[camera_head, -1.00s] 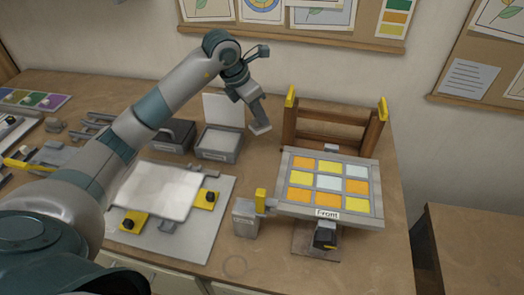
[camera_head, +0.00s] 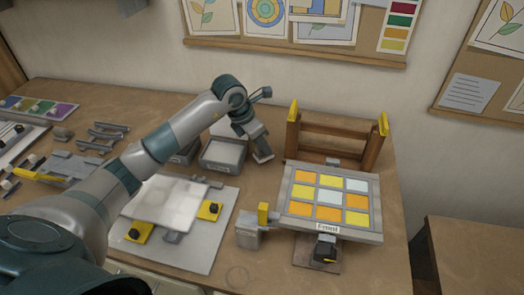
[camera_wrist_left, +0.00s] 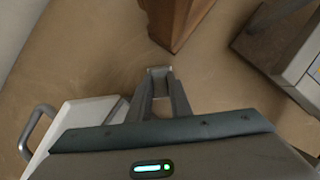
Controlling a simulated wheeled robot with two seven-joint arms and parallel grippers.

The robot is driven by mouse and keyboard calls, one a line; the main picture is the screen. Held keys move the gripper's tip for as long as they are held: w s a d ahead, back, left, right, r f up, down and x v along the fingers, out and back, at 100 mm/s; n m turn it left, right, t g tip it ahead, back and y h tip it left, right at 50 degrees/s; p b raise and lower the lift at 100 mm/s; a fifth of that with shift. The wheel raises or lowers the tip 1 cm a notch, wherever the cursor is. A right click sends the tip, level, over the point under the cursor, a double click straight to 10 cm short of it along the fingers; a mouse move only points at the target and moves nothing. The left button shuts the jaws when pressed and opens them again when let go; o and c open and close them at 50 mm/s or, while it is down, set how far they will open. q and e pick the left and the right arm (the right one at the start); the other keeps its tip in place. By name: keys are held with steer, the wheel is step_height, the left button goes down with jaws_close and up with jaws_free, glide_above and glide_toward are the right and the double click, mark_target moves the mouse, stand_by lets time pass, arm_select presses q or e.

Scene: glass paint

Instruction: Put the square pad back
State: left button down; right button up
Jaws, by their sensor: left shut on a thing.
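My left gripper (camera_head: 262,156) reaches in from the left and points down, just right of the open grey box with a pale inside (camera_head: 222,155). It is shut on a small pale piece, probably the square pad (camera_head: 264,157). In the left wrist view the gripper (camera_wrist_left: 158,80) has its fingers close together, with the small light-edged pad (camera_wrist_left: 158,70) at their tips. The fingers hide most of the pad. Whether it touches the table is unclear. The box also shows in the left wrist view (camera_wrist_left: 85,115), at lower left. My right gripper is not in view.
A wooden rack (camera_head: 335,130) with yellow-tipped posts stands right of the gripper; its leg (camera_wrist_left: 175,20) is close ahead. A tilted frame with coloured squares (camera_head: 345,178) stands in front. A grey board (camera_head: 215,225) carries a pale sheet (camera_head: 165,200). Bare wood lies between box and rack.

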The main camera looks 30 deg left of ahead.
mark_target(260, 149)
arm_select(q)
step_height(260, 149, down, 3)
steer(key=shift+r+p, duration=0.1)
steer(key=shift+p, duration=0.45)
steer(key=shift+f, duration=0.2)
steer(key=shift+f, duration=0.15)
steer(key=c, duration=1.6)
jaws_free()
